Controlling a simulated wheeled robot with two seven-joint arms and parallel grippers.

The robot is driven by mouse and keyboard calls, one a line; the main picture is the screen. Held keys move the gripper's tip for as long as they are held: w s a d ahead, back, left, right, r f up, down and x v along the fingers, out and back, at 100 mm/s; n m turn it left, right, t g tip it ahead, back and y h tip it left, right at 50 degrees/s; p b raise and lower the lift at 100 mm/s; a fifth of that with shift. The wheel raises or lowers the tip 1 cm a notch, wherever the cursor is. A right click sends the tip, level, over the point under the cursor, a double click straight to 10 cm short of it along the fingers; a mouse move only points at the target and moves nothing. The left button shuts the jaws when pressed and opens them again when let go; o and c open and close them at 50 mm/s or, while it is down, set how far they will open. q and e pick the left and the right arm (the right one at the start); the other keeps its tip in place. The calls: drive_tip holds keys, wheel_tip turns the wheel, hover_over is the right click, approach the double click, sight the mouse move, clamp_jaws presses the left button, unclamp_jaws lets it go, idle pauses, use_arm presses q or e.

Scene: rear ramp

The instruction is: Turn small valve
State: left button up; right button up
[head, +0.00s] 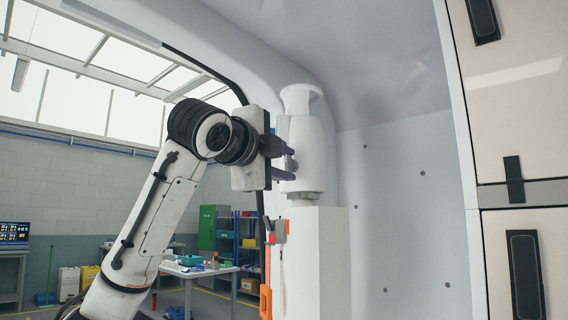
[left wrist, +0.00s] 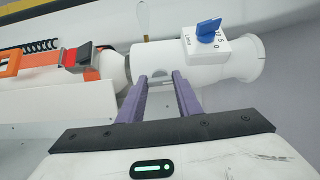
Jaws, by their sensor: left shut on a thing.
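A white upright cylinder (head: 305,150) with a flared top stands on a white post in the head view. It lies sideways across the left wrist view (left wrist: 165,58). A small grey valve part (left wrist: 161,78) on its side shows between my purple fingertips. My left gripper (head: 280,160) is at the cylinder's left side, its fingers shut on this small part. The left wrist view also shows the gripper (left wrist: 160,78); the fingers hide the part's edges. A blue knob (left wrist: 209,30) on a white box with number marks sits apart from the fingers. My right gripper is not in view.
An orange strap with a red buckle (left wrist: 76,56) is close by on the post side. A white curved wall (head: 395,200) stands behind and right. Beige cabinets (head: 515,120) are at far right. A workbench (head: 197,270) and shelves are in the background.

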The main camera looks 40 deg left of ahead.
use_arm(q)
drive_tip(key=shift+m, duration=0.4)
drive_tip(key=o, duration=1)
drive_tip(key=shift+o, duration=0.2)
drive_tip(key=s+d+b, duration=0.2)
drive_tip(key=s, duration=0.8)
drive_tip(key=shift+b, duration=0.3)
